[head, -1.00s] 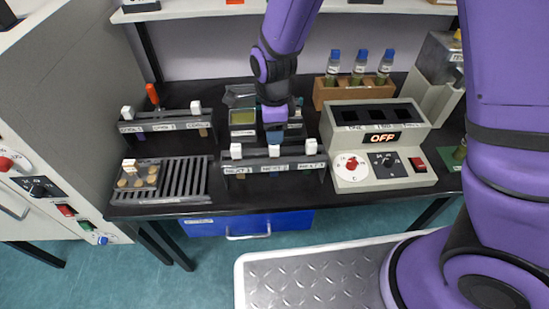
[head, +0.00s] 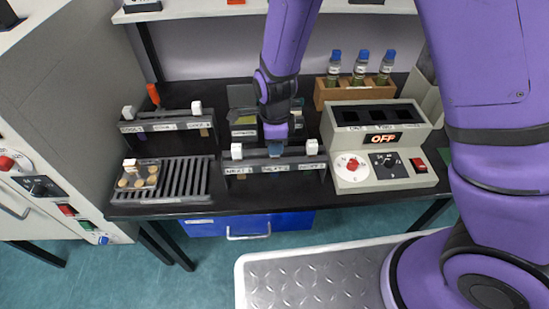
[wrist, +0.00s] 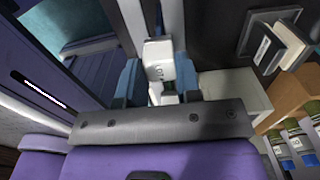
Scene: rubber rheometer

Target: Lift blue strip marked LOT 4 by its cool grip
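The front rack (head: 250,167) carries NEXT labels and has a white grip (head: 237,151) at its left and another white grip (head: 312,147) at its right. My gripper (head: 275,151) is down at the rack's middle place and hides the grip there in the head view. The blue strip marked LOT 4 cannot be made out in either view.
A COOL-labelled rack (head: 165,124) stands behind left, above a slatted tray (head: 185,180). The heater unit (head: 385,155) reading OFF stands close on the right. A wooden stand (head: 345,93) with blue-capped bottles is at the back.

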